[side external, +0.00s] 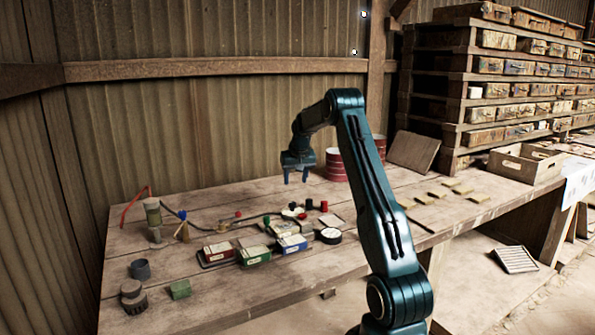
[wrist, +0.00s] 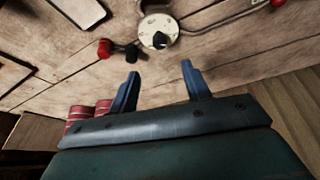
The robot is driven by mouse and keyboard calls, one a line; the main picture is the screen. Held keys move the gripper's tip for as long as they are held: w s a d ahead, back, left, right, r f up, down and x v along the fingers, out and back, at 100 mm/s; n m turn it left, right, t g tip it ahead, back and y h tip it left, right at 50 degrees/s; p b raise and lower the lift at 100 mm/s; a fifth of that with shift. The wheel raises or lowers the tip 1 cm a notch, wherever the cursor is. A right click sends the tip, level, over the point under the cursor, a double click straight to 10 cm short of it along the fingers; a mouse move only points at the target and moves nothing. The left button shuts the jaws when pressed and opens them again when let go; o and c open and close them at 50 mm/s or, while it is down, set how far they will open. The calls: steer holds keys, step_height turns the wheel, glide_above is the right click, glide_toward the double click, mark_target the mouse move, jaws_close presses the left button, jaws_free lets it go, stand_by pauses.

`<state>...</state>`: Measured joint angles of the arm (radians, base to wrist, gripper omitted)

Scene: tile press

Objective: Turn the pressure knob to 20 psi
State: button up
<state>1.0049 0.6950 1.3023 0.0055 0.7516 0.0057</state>
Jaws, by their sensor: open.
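The pressure knob, a small black knob (wrist: 160,40) on a round cream dial (wrist: 151,27), shows at the top of the wrist view, beyond my fingertips. The dial's markings are too small to read. In the side view the cream dial (side external: 293,212) lies on the bench among small parts. My gripper (side external: 297,182) hangs above the bench, pointing down, over the area behind the dial. In the wrist view my gripper (wrist: 160,70) has its two blue fingers apart with nothing between them. It is apart from the knob.
Red and black small pieces (wrist: 105,49) stand beside the dial. Red tins (side external: 335,165) stand behind my gripper. Red, green and blue boxes (side external: 254,254) lie in front of the dial. A black round item (side external: 331,236) sits to their right. A hose (wrist: 222,24) runs from the dial.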

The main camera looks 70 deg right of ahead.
mark_target(292, 202)
steer(key=x, duration=1.1)
steer(key=shift+w+d+f, duration=0.1)
steer(key=shift+f, duration=0.2)
steer(key=c, duration=1)
steer(key=shift+m, duration=0.4)
steer(key=m+g, duration=0.1)
steer(key=m, duration=0.2)
steer(key=m+g, duration=0.1)
steer(key=m, duration=0.2)
steer(key=shift+w+g+h, duration=0.25)
steer(key=shift+g+h, duration=0.05)
steer(key=shift+h, duration=0.1)
steer(key=m, duration=0.2)
steer(key=m+g, duration=0.1)
steer(key=m, duration=0.1)
steer(key=shift+g+y, duration=0.3)
steer(key=shift+w+m, duration=0.1)
steer(key=shift+m, duration=0.7)
